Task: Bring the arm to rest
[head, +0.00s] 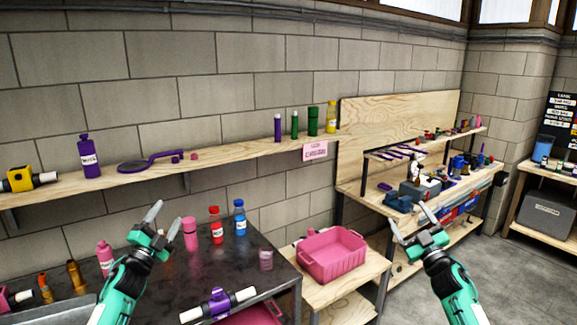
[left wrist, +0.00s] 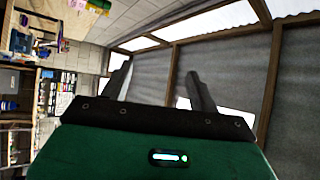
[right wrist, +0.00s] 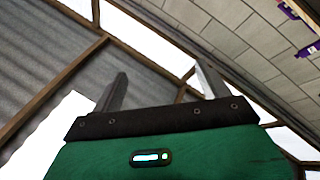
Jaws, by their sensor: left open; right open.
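My left gripper (head: 157,222) is open and empty, raised in front of the dark table at the lower left of the head view. Its two fingers stand apart in the left wrist view (left wrist: 158,88), with the ceiling and windows behind them. My right gripper (head: 411,222) is open and empty, raised in front of the workbench at the right of the head view. Its fingers also stand apart in the right wrist view (right wrist: 160,90), with roof and wall behind them. Neither gripper touches anything that I can see.
The dark table (head: 262,268) holds several bottles and a purple-and-white filter (head: 218,303). A pink bin (head: 331,256) stands on a low wooden stand. A wall shelf (head: 235,158) holds bottles and a purple strap wrench (head: 150,162). A cluttered workbench (head: 482,180) is at the right; grey floor (head: 520,270) is clear.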

